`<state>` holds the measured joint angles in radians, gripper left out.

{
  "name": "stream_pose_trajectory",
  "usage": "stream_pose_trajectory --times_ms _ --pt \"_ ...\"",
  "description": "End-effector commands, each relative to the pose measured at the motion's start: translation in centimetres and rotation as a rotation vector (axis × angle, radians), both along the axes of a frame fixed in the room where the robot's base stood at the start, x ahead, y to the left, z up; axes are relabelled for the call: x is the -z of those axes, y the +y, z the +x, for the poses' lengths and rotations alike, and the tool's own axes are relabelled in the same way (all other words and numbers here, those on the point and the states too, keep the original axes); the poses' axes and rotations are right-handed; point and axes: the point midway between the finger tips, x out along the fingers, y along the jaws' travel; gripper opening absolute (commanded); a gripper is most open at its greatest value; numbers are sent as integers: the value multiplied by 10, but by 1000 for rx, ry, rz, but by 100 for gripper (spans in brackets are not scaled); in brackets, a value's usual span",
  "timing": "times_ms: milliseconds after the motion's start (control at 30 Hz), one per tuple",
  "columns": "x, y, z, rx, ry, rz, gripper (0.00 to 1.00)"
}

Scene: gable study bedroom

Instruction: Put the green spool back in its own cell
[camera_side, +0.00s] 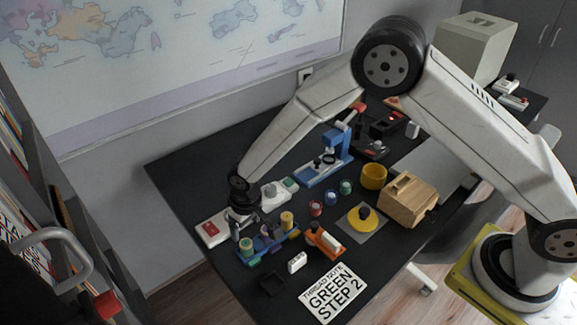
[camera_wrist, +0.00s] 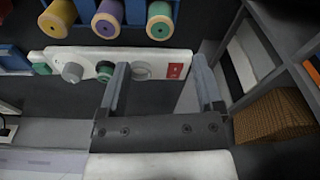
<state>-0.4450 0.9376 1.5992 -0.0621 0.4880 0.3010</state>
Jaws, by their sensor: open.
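A green spool (camera_side: 246,246) stands at the left end of a blue rack (camera_side: 271,247), with a purple one (camera_side: 267,231) in the middle and a yellow one (camera_side: 287,220) at the right. In the wrist view the green spool (camera_wrist: 159,21), purple spool (camera_wrist: 107,19) and yellow spool (camera_wrist: 57,18) show along the top. Another small green round item (camera_side: 346,187) stands apart; I cannot tell whether it is a spool. My gripper (camera_side: 240,218) is open just behind the rack. Its fingers (camera_wrist: 160,88) hold nothing, near a white device (camera_wrist: 146,56).
The white device's red switch (camera_side: 210,229) shows left of my gripper. Small red (camera_side: 316,208) and blue (camera_side: 331,197) items, a yellow cup (camera_side: 373,177), a wooden box (camera_side: 408,199) and an orange tool (camera_side: 323,238) stand to the right. A "GREEN STEP 2" note (camera_side: 333,294) lies in front.

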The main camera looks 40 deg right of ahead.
Motion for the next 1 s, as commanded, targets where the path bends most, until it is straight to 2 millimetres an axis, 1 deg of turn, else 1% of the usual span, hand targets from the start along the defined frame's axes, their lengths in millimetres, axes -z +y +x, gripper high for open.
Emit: stream_pose_trajectory --times_ms 33,100,333,1000 --pt "-7 0 0 0 -3 2 85" --pt "-14 0 -1 0 -2 1 85" --pt "-29 0 -3 0 -1 1 85" --pt "-32 -1 -4 1 -1 0 85"
